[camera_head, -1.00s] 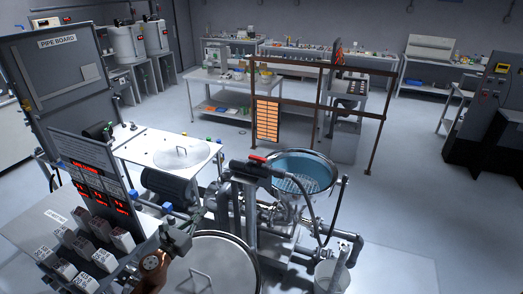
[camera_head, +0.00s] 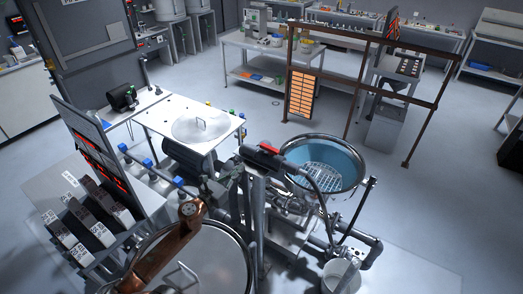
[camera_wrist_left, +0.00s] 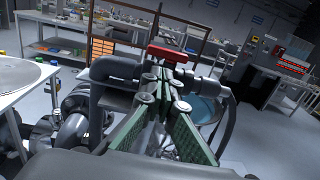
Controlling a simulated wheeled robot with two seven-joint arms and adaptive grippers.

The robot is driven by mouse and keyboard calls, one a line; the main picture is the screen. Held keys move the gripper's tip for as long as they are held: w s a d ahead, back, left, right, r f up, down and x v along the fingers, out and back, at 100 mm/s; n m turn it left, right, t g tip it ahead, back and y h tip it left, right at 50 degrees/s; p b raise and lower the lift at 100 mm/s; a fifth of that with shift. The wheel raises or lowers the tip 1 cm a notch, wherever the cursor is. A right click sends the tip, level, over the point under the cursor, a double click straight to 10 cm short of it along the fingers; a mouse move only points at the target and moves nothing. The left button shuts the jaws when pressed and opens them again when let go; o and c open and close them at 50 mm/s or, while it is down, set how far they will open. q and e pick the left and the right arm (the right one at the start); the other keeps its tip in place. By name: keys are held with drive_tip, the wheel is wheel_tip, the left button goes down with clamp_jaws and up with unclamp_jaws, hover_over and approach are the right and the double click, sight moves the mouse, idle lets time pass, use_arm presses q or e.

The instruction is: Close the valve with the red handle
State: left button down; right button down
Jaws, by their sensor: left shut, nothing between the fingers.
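The valve's red handle (camera_head: 268,149) lies along the dark horizontal pipe at the top of the pipework, left of the blue-lined round vessel (camera_head: 346,191). In the left wrist view the red handle (camera_wrist_left: 167,54) is a short bar across the pipe, just beyond the fingertips. My right gripper is not in view.
A dark hose (camera_head: 323,206) hangs from the valve's pipe beside the vessel. A white table with a round lid (camera_head: 202,125) stands behind the gripper. A display panel (camera_head: 84,140) with grey blocks is at left. A brown frame (camera_head: 350,46) stands behind. Open floor lies at right.

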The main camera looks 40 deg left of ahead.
sight(264, 147)
use_arm(q)
drive_tip(key=w+p, duration=0.1)
drive_tip(key=w, duration=0.3)
drive_tip(key=w+p, duration=0.1)
drive_tip(key=w, duration=0.3)
drive_tip(key=w+p, duration=0.1)
drive_tip(key=w, duration=0.4)
drive_tip(key=shift+a+r, duration=0.1)
drive_tip(key=shift+a, duration=0.3)
drive_tip(key=shift+w, duration=0.55)
